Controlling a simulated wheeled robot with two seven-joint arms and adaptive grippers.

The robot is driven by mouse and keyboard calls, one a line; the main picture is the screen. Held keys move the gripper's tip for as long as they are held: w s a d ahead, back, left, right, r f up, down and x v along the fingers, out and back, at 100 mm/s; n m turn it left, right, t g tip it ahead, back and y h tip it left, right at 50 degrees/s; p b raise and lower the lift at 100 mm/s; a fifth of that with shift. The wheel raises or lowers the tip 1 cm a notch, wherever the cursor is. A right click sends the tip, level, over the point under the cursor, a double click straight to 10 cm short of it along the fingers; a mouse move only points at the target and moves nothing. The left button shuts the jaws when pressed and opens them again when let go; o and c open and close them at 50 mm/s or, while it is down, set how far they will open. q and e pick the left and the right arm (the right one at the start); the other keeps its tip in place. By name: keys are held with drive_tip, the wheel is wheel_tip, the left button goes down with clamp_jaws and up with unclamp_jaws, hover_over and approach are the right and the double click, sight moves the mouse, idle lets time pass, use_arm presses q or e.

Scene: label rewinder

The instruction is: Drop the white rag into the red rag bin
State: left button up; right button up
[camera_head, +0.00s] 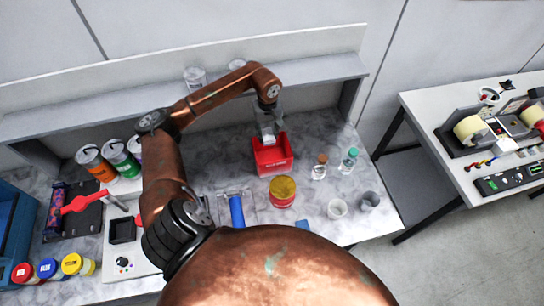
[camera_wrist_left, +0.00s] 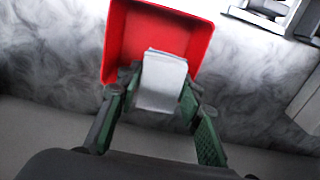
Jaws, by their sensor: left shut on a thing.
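The white rag (camera_wrist_left: 162,80) is a small pale folded cloth held between the fingers of my left gripper (camera_wrist_left: 155,95) in the left wrist view. In the head view my left gripper (camera_head: 268,130) points down over the red rag bin (camera_head: 272,158), and the rag (camera_head: 268,138) shows only as a small pale patch at its tips. The red rag bin also shows in the left wrist view (camera_wrist_left: 120,40), with the rag overlapping its opening. I cannot tell whether the rag is above the rim or inside it. My right gripper is in neither view.
A yellow-topped red tin (camera_head: 282,192), small bottles (camera_head: 320,167) and cups (camera_head: 337,208) stand near the bin on the marble-look bench. A blue-handled roller (camera_head: 236,210) lies to the left. A shelf (camera_head: 300,80) runs behind. Another table with a machine stands at right.

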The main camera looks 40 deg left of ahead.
use_arm(q)
drive_tip(key=o, duration=1.3)
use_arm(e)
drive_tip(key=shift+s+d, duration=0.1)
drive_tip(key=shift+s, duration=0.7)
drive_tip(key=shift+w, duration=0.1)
use_arm(q)
drive_tip(key=shift+r, duration=0.1)
wheel_tip(320, 180, up, 12)
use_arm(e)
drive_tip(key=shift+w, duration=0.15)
use_arm(q)
drive_tip(key=shift+s, duration=0.1)
